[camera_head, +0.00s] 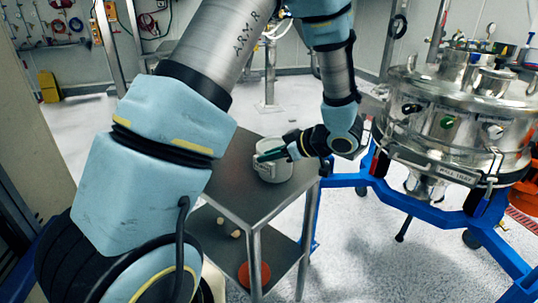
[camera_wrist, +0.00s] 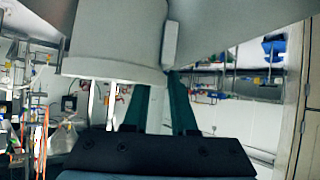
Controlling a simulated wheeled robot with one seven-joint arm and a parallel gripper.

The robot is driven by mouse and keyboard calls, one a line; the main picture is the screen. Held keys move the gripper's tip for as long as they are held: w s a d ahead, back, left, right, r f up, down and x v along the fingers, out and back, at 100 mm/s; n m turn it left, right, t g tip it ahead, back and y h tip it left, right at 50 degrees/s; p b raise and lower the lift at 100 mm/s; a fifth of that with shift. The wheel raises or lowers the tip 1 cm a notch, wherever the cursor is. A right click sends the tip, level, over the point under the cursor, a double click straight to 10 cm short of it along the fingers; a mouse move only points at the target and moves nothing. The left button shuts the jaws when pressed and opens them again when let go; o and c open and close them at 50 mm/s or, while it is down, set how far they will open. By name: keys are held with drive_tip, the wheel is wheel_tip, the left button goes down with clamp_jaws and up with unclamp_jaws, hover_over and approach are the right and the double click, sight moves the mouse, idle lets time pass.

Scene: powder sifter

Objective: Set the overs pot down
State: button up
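The overs pot (camera_head: 283,172) is a pale grey round pot, upright at the far end of the metal cart top (camera_head: 239,194). Its base looks on the surface or very near it; contact cannot be told for certain. My gripper (camera_head: 268,155) reaches in from the right across the pot's upper part, its green fingers at the handle side. In the wrist view the pot (camera_wrist: 115,40) fills the upper middle, with its handle strip (camera_wrist: 170,45) in line with the fingers (camera_wrist: 157,100). The fingers stand slightly apart and appear closed on the handle; their tips are hidden by the pot.
The steel sifter (camera_head: 450,130) on its blue wheeled frame (camera_head: 385,190) stands close to the right of the cart. The cart's lower shelf holds an orange-red round item (camera_head: 254,274) and small pale items. The near cart top is bare. My arm hides the cart's left side.

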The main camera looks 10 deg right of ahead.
drive_tip(key=o, duration=0.3)
drive_tip(key=shift+r, duration=0.2)
drive_tip(key=b+v, duration=0.1)
drive_tip(key=v, duration=1.1)
drive_tip(key=w+a+r+m+t+h, duration=0.1)
drive_tip(key=w+a+m+h, duration=0.15)
drive_tip(key=w+h, duration=0.35)
drive_tip(key=w+a+r+m+t+h, duration=0.1)
drive_tip(key=w+m+t+h, duration=0.15)
drive_tip(key=w, duration=0.55)
drive_tip(key=s+a+f+m+g, duration=0.3)
drive_tip(key=s+a+g, duration=0.2)
drive_tip(key=s+a, duration=0.3)
drive_tip(key=s+a+f+m+g, duration=0.3)
drive_tip(key=s+a+g, duration=0.2)
drive_tip(key=s+a, duration=0.4)
drive_tip(key=a, duration=0.3)
drive_tip(key=shift+a+f, duration=0.2)
drive_tip(key=shift+a, duration=0.2)
